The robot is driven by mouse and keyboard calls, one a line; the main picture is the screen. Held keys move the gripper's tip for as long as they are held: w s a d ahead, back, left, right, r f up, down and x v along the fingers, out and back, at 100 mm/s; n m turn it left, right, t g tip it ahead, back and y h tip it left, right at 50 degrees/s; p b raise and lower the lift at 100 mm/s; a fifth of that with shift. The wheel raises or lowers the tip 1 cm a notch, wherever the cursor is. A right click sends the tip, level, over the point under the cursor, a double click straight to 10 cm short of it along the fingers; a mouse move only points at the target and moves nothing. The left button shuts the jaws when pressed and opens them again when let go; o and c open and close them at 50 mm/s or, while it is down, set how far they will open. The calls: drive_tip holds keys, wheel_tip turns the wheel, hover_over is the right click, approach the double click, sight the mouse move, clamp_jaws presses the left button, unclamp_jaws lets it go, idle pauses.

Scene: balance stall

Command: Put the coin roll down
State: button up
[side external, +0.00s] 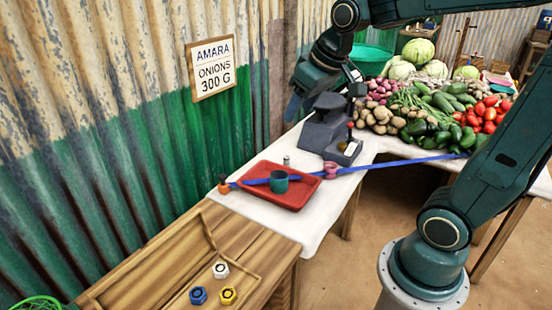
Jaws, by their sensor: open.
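A small grey upright cylinder (286,160), which may be the coin roll, stands on the white cloth just behind the red tray (296,203). It is too small to tell for sure. My gripper (293,108) hangs above and behind it, in front of the corrugated wall, clear of the cloth. Its jaws are open, and I see nothing held between them. The fingers are small and dark here, so their gap is hard to make out.
A teal cup (279,184) is at the red tray. A long blue bar (385,165) crosses the cloth, with a pink ring (331,170) on it. A dark grey stand (322,127) is close to my gripper. Vegetables fill the back right. Coloured nuts (221,270) lie front left.

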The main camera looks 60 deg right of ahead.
drive_tip(key=w+d+f, duration=0.3)
drive_tip(key=w+d, duration=0.4)
drive_tip(key=w, duration=0.2)
drive_tip(key=m+g+h, duration=0.1)
drive_tip(key=m, duration=0.2)
hover_over(287, 156)
drive_tip(key=s+a, duration=0.2)
drive_tip(key=s, duration=0.3)
wheel_tip(287, 156, down, 23)
drive_tip(key=shift+a+f, duration=0.15)
drive_tip(key=shift+f, duration=0.15)
drive_tip(key=shift+x, duration=6.75)
drive_tip(key=shift+c, duration=0.2)
